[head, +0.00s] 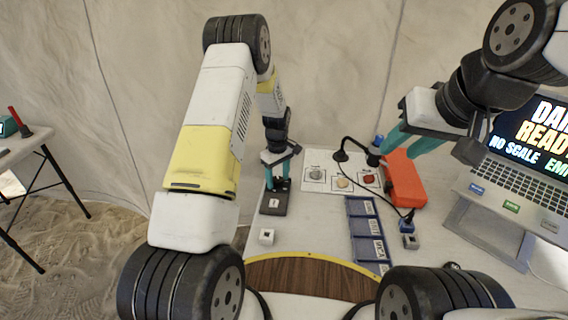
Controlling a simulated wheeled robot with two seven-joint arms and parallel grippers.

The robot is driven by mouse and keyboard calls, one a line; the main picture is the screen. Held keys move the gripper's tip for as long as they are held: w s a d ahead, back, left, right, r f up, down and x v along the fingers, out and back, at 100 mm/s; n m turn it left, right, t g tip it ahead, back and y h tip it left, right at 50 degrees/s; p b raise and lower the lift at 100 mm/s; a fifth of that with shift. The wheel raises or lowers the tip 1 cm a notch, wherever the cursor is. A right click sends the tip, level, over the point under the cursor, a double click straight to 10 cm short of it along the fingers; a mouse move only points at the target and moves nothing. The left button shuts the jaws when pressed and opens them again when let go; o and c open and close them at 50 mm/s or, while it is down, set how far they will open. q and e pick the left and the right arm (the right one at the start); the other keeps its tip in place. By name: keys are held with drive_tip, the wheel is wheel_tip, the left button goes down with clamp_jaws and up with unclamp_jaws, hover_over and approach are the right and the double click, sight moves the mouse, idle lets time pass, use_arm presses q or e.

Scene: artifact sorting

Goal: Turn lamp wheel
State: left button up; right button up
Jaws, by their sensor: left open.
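A black curved lamp-like arm (358,147) stands at the back of the white table, beside a dark post with a blue top (376,148). I cannot make out a separate wheel on it. My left gripper (278,181) is open and points down over a small dark box with a white label (272,203). Whether its fingers touch the box is unclear. My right gripper (400,150) has teal fingers spread apart with nothing visible between them. It hangs above the orange case, right of the dark post.
An orange case (409,188), blue trays (361,233), a small white block (267,237) and a blue-and-grey block (407,228) stand on the table. A laptop (500,190) sits on a stand at right.

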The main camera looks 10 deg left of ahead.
use_arm(q)
clamp_jaws()
